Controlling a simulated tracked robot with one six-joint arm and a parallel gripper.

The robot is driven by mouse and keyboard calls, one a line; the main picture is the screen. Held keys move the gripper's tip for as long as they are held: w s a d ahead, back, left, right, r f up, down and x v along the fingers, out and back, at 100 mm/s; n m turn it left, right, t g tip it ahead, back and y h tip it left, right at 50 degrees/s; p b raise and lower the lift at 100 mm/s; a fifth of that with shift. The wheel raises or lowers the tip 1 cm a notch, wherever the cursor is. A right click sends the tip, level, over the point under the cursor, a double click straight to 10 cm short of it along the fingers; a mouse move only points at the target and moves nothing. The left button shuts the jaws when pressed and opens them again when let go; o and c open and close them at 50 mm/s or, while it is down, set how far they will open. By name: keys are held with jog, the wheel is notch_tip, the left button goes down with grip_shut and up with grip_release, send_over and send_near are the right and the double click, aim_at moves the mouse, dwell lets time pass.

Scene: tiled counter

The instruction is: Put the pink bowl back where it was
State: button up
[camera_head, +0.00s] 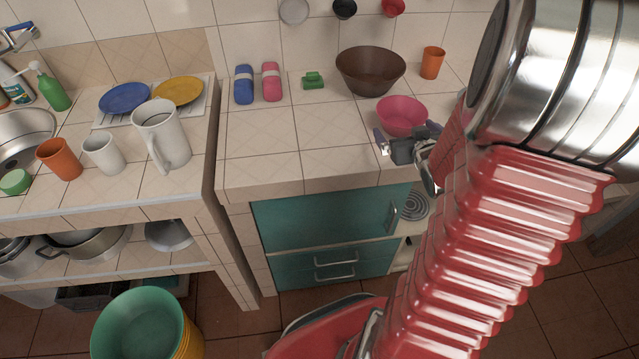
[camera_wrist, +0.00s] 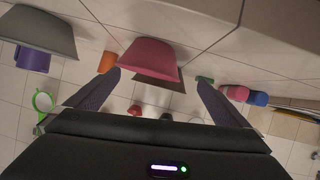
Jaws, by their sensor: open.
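The pink bowl (camera_head: 402,113) stands upright on the tiled counter, near its front edge, in front of a brown bowl (camera_head: 369,72). My gripper (camera_head: 408,134) is open at the near side of the pink bowl, its fingers spread and empty. In the wrist view, which appears upside down, the pink bowl (camera_wrist: 150,57) lies ahead, between the two fingers of my gripper (camera_wrist: 157,79). I cannot tell whether a finger touches the bowl. The brown bowl is mostly hidden behind the pink one there.
An orange cup (camera_head: 432,63) stands right of the brown bowl. A green object (camera_head: 313,80) and pink (camera_head: 271,82) and blue (camera_head: 244,85) rolls lie to the left. A grey bowl (camera_wrist: 38,33) and purple cup (camera_wrist: 32,58) show in the wrist view. The counter's front left is clear.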

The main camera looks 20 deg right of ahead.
jog(key=s+a+r+g, duration=0.1)
jog(key=a+r+g, duration=0.1)
jog(key=a+r, duration=0.35)
jog(key=s+a+r+g, duration=0.1)
jog(key=a+r+g, duration=0.15)
jog(key=a, duration=0.65)
jog(key=s+a+r+n+g+y, duration=0.1)
jog(key=s+a+r+y, duration=0.1)
jog(key=s+a, duration=0.5)
jog(key=s+a+r+n+g+y, duration=0.1)
jog(key=s+a+y, duration=0.1)
jog(key=s+a, duration=0.4)
jog(key=a, duration=0.3)
jog(key=shift+s+a+r+n+y, duration=0.3)
jog(key=shift+s+a+r+y, duration=0.05)
jog(key=shift+s+r+y, duration=0.05)
